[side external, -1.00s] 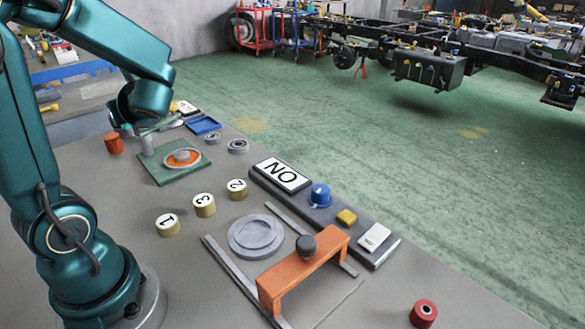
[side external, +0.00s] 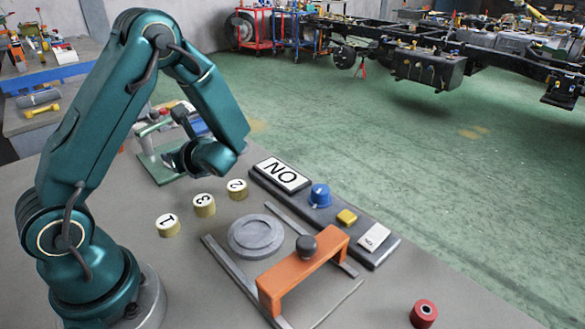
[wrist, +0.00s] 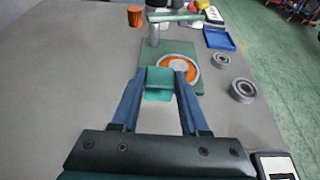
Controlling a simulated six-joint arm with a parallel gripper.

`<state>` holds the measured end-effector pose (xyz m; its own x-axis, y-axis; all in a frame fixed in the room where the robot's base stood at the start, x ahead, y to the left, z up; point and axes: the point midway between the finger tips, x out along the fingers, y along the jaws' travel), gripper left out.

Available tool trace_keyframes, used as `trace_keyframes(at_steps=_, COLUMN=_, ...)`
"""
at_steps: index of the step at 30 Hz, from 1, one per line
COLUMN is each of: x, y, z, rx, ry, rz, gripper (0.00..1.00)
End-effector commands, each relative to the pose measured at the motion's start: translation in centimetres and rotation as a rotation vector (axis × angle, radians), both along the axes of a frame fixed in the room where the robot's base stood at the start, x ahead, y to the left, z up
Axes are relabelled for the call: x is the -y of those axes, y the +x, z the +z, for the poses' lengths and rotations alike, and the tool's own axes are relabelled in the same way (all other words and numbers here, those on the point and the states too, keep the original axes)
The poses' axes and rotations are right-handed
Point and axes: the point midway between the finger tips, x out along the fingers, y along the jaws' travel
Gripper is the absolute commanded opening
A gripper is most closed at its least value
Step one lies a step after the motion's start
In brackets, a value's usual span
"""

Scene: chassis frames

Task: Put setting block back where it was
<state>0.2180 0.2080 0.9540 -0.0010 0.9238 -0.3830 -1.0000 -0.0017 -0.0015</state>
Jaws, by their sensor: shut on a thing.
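My gripper (wrist: 159,88) is shut on a teal block (wrist: 158,84), which I take to be the setting block. In the wrist view, the block sits between the two blue fingertips, in front of the green plate (wrist: 150,58). The height of the block above the table cannot be told. The plate carries an orange ring with a grey centre (wrist: 181,66) and a post with a green top arm (wrist: 153,32). In the side view, my wrist hides the ring, and the fingers and block cannot be made out clearly.
Two grey rings (wrist: 243,90) and a blue tray (wrist: 219,39) lie right of the plate. An orange ribbed cup (wrist: 135,16) stands behind it. Numbered cylinders (side external: 204,205), a NO sign (side external: 281,174), a grey disc (side external: 256,236) and an orange bridge (side external: 303,271) stand nearer the side camera.

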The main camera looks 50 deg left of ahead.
Motion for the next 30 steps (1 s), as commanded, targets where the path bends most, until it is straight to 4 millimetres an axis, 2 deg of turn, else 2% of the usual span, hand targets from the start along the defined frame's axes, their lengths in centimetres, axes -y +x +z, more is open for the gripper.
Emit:
trace_keyframes(at_steps=3, x=0.8, y=2.0, z=-1.3, rx=0.000, ry=0.002, rz=-0.002, gripper=0.00)
trace_keyframes(at_steps=9, x=1.6, y=3.9, z=-2.5, rx=-0.001, ry=0.001, rz=-0.001, gripper=0.00)
trace_keyframes(at_steps=14, x=1.8, y=4.3, z=-3.1, rx=-0.003, ry=0.001, rz=0.000, gripper=0.00)
trace_keyframes(at_steps=24, x=1.8, y=4.2, z=-6.6, rx=-0.003, ry=0.000, rz=0.000, gripper=0.00)
trace_keyframes(at_steps=30, x=1.8, y=4.2, z=-6.7, rx=0.000, ry=0.000, rz=-0.001, gripper=0.00)
